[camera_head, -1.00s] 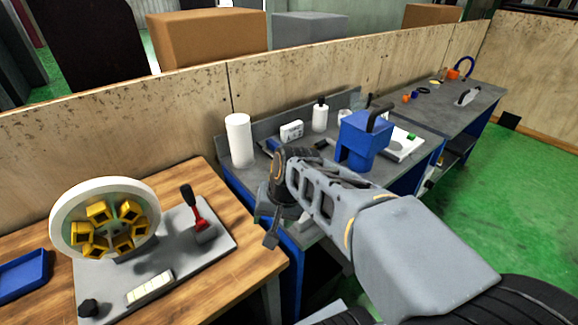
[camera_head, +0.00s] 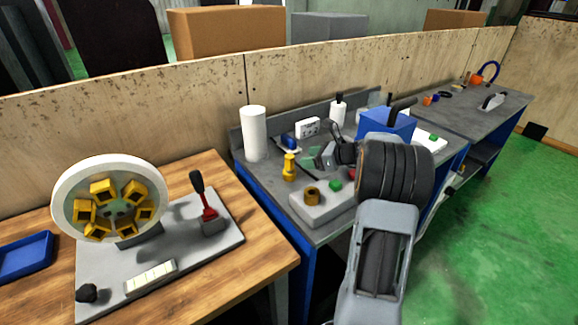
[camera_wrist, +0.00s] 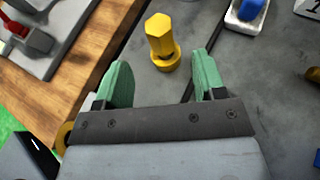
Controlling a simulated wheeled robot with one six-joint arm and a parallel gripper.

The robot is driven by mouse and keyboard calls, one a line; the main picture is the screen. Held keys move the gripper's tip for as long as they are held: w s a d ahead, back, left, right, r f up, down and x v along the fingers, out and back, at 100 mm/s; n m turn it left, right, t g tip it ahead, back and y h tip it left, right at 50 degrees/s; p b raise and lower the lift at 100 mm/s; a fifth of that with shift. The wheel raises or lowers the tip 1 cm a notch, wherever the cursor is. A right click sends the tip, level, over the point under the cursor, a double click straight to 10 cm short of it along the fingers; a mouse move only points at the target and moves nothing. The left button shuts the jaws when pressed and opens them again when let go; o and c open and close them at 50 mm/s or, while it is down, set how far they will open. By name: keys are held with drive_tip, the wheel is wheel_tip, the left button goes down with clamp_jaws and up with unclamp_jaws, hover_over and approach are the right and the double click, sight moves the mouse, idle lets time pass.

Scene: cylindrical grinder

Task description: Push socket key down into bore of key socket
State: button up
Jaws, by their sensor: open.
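The yellow socket key (camera_head: 289,167) stands upright on the grey bench, with a hexagonal top and a wider round foot. In the wrist view the key (camera_wrist: 161,38) is just beyond the fingertips, roughly centred between them. My gripper (camera_head: 323,157) is to the right of the key in the head view; its green fingers (camera_wrist: 162,68) are open with nothing between them. The key socket, a bronze ring (camera_head: 311,195) with a dark bore, sits on a light grey block in front of the key. Part of a bronze ring also shows at the left of the wrist view (camera_wrist: 65,135).
A green button (camera_head: 335,184) is on the block beside the ring. A white cylinder (camera_head: 253,133), a white bottle (camera_head: 338,114) and a blue box (camera_head: 388,121) stand behind. A wooden table (camera_head: 262,257) with a wheel fixture is to the left.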

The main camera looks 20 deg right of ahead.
sight(289, 159)
drive_tip(key=shift+x, duration=4.25)
drive_tip(key=c, duration=1)
